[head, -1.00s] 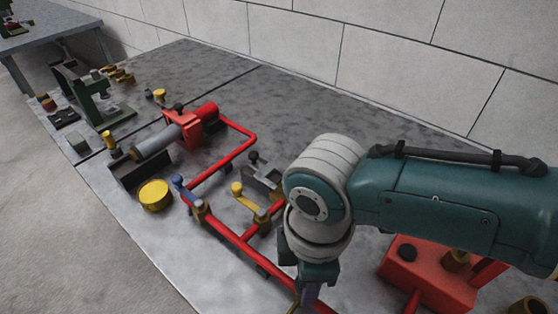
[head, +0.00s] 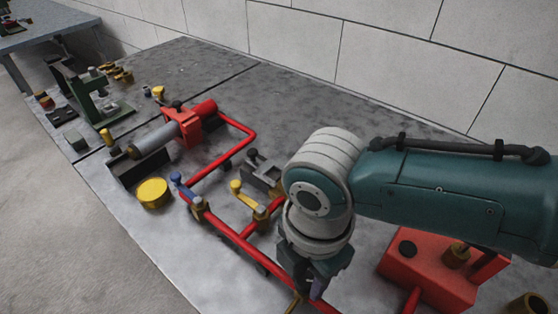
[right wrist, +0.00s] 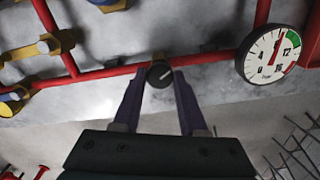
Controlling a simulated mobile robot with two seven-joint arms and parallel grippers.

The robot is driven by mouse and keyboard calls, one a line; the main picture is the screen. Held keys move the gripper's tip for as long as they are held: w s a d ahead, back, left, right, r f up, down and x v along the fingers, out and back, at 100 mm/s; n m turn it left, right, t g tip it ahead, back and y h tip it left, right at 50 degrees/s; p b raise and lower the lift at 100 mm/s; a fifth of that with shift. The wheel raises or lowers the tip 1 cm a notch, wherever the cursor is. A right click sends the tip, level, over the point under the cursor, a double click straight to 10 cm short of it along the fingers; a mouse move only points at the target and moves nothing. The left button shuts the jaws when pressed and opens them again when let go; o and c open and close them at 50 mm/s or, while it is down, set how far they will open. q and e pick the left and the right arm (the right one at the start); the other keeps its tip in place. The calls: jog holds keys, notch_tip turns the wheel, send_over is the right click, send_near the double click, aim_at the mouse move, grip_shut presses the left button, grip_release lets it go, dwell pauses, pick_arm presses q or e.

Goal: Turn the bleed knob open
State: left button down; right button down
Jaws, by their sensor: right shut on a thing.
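The bleed knob (right wrist: 159,74) is a small round black knob with a pale line across its face, mounted on the red pipe (right wrist: 110,72). It shows in the right wrist view between the two purple fingers. My right gripper (right wrist: 159,75) is shut on it, with one finger on each side. In the head view my right gripper (head: 312,288) is low in the middle at the red pipe, and the knob is hidden there. My left gripper is not in view.
A pressure gauge (right wrist: 271,54) sits right of the knob. A yellow-handled valve (head: 250,200), a blue-handled valve (head: 186,190), a red pump (head: 190,125) and a yellow cap (head: 153,192) are left of my arm. A red box (head: 430,272) stands right of the gripper.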

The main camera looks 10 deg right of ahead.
aim_at(306, 280)
dwell(0.4)
jog(key=shift+c, duration=2.2)
grip_release()
notch_tip(306, 280, up, 10)
jog(key=p, duration=0.2)
